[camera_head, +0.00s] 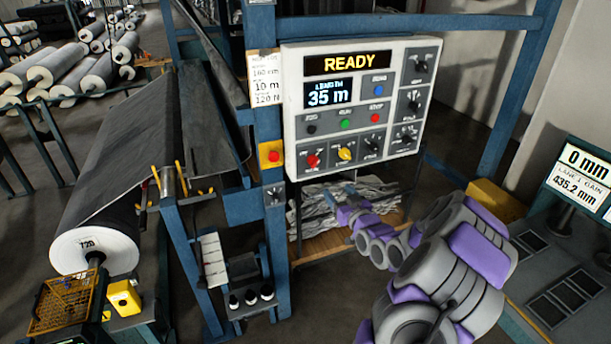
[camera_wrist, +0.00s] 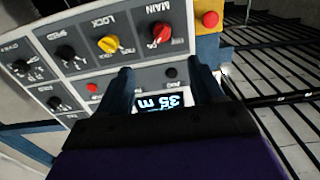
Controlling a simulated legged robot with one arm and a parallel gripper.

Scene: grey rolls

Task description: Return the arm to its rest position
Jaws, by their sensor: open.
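My arm (camera_head: 445,255), grey with purple covers, reaches up from the lower right in the head view. Its gripper (camera_head: 338,194) is small there, below the control panel (camera_head: 293,110), and the gap between its fingers is hard to make out. In the wrist view, two dark fingers of the gripper (camera_wrist: 164,76) stand apart with nothing held between them. The panel appears upside down there, with its length display (camera_wrist: 160,101) seen between the fingers. The head view shows "READY" on the upper display (camera_head: 349,63) and "35 m" on the length display (camera_head: 331,93).
A blue frame post (camera_head: 262,120) stands left of the panel, with a red button on a yellow box (camera_head: 272,155). A large grey roll (camera_head: 95,250) lies at left. A wire basket (camera_head: 65,302) is at lower left. A console with screens (camera_head: 585,175) stands at right.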

